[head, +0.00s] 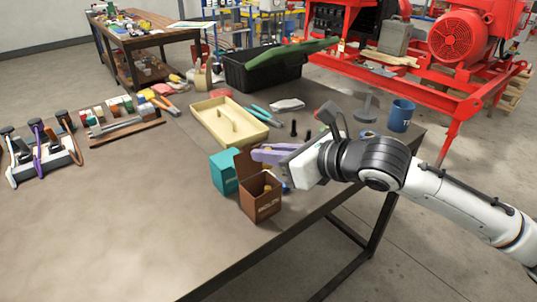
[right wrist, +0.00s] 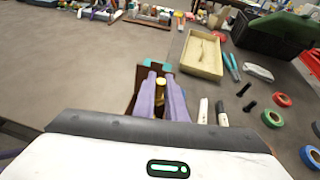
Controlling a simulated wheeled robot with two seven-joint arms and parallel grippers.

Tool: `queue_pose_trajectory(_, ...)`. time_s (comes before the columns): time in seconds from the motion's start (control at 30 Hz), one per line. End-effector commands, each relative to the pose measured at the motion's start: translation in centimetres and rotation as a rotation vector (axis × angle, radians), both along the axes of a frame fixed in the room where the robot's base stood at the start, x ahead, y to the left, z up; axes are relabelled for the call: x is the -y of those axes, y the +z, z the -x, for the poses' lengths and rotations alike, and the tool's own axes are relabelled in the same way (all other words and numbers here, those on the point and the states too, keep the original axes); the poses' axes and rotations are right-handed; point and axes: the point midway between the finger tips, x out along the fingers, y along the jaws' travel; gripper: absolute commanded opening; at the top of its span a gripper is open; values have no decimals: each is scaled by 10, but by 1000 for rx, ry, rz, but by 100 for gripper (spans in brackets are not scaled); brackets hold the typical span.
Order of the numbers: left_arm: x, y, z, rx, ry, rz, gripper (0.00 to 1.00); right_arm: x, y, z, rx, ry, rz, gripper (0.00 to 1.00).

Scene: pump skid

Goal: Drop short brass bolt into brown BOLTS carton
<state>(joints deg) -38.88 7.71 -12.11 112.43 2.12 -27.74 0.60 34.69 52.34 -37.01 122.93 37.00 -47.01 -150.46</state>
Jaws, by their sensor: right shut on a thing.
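The brown BOLTS carton (head: 261,208) stands open-topped near the table's right front edge, its flap raised at the back. My right gripper (head: 262,153) reaches in from the right, its purple fingers just above and behind the carton's opening. In the right wrist view the fingers (right wrist: 160,92) are shut on the short brass bolt (right wrist: 160,84), whose rounded yellow head shows between them. The brown carton (right wrist: 139,76) shows there behind the fingers, mostly hidden by them. In the head view a small brass-coloured bit shows inside the carton's opening; I cannot tell what it is. My left gripper is out of view.
A teal carton (head: 224,172) stands right beside the brown one. A cream tray (head: 208,122) lies behind, with teal-handled pliers (head: 257,115) near it. Black bolts (head: 293,128), tape rolls (right wrist: 283,100) and a blue mug (head: 401,115) are to the right. The table's left front is clear.

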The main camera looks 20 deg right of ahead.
Motion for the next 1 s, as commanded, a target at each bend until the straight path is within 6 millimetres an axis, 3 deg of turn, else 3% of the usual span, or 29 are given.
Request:
queue_pose_trajectory(0.27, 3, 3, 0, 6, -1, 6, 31, 0, -2, 0, 2, 0, -1, 0)
queue_pose_trajectory(0.3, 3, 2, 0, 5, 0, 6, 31, 0, -2, 0, 2, 0, -1, 13)
queue_pose_trajectory(0.43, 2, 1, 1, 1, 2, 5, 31, 0, -2, 0, 1, 0, 0, 33)
queue_pose_trajectory(0.77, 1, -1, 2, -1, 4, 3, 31, 1, -1, 2, 2, -1, 1, 33)
queue_pose_trajectory(1.0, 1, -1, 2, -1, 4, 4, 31, 16, 10, 26, 1, -1, 5, 33)
